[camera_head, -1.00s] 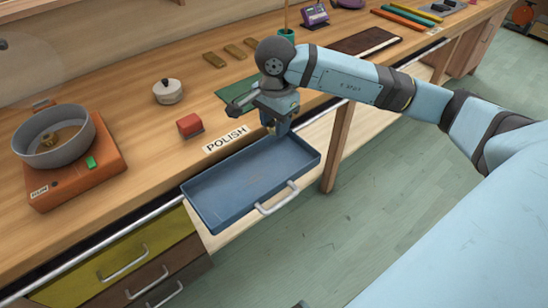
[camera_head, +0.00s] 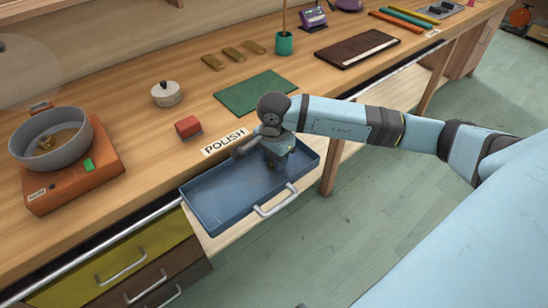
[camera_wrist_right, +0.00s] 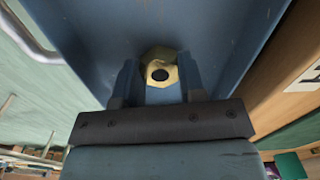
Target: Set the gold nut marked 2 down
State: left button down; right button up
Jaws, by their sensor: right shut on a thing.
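A gold nut (camera_wrist_right: 161,59) with a dark round hole shows between the fingers of my right gripper (camera_wrist_right: 158,80) in the wrist view. No number can be read on it. My right gripper is shut on it. In the head view my right gripper (camera_head: 277,163) points down inside the blue tray (camera_head: 215,200), near its right end, and hides the nut. I cannot tell whether the nut touches the tray floor. My left gripper is not in view.
The tray's raised walls surround the gripper, with bare floor to its left. A POLISH label (camera_head: 225,142), a red block (camera_head: 188,127) and a green mat (camera_head: 256,92) lie behind. A grey pan (camera_head: 52,150) holding something gold stands on an orange burner (camera_head: 75,185).

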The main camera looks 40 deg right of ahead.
jog(key=shift+f, duration=0.1)
jog(key=o, duration=0.5)
jog(key=shift+f, duration=0.1)
jog(key=o, duration=0.5)
jog(key=shift+r, duration=0.2)
notch_tip(320, 180, up, 12)
